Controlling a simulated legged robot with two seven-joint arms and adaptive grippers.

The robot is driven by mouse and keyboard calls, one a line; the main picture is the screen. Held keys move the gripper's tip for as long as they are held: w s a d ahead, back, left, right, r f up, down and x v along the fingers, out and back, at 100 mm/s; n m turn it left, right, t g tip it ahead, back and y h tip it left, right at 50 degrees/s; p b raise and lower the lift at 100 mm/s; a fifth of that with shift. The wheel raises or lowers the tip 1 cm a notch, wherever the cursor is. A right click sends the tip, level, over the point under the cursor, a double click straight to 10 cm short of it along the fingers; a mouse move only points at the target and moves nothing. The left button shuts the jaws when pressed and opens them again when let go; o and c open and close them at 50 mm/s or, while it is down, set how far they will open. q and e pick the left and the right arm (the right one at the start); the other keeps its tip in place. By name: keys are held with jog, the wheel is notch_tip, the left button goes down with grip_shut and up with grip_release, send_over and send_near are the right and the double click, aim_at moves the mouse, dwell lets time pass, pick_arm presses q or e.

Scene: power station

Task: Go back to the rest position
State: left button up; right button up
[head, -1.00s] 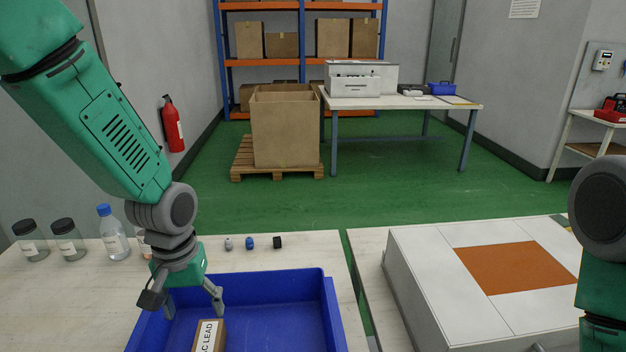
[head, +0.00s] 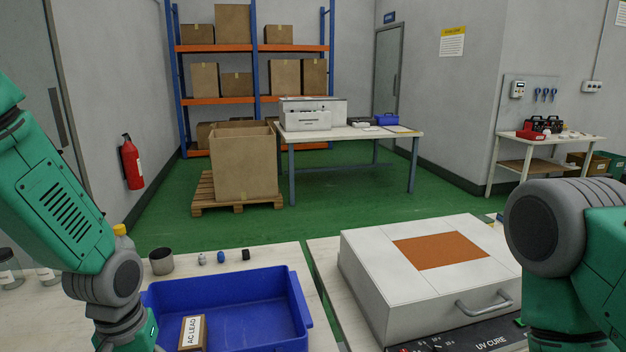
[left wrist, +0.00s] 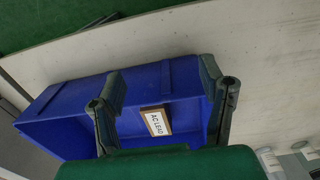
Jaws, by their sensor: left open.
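My left gripper (left wrist: 163,95) is open and empty in the left wrist view, its two fingers spread above the blue tray (left wrist: 60,97). Between the fingers, apart from them, a small brown block labelled "AC LEAD" (left wrist: 157,121) lies in the tray. In the head view the same block (head: 192,333) lies near the front left of the tray (head: 262,283). My left arm comes down at the left there, its fingers below the picture's edge. My right arm shows at the right edge; its gripper fingers are out of view.
Three small parts (head: 221,257) and a grey cup (head: 161,261) stand behind the tray. Jars (head: 10,268) stand at the far left. A white UV cure box (head: 395,270) with an orange panel stands on the right table. Open green floor (head: 330,210) lies beyond.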

pick_arm(q)
jog(key=f, duration=0.2)
jog(key=s+f, duration=0.1)
jog(key=f, duration=0.1)
jog(key=s+f, duration=0.1)
jog(key=f, duration=0.1)
jog(key=shift+s+f, duration=0.15)
jog(key=s+f+m, duration=0.1)
jog(key=s+f, duration=0.5)
jog(key=s, duration=0.3)
jog(key=s+a+f+m, duration=0.1)
jog(key=s+f+m, duration=0.1)
jog(key=s+f, duration=0.4)
jog(key=s, duration=0.3)
jog(key=shift+s+a+f, duration=0.15)
jog(key=shift+s+f, duration=0.1)
jog(key=shift+s, duration=0.15)
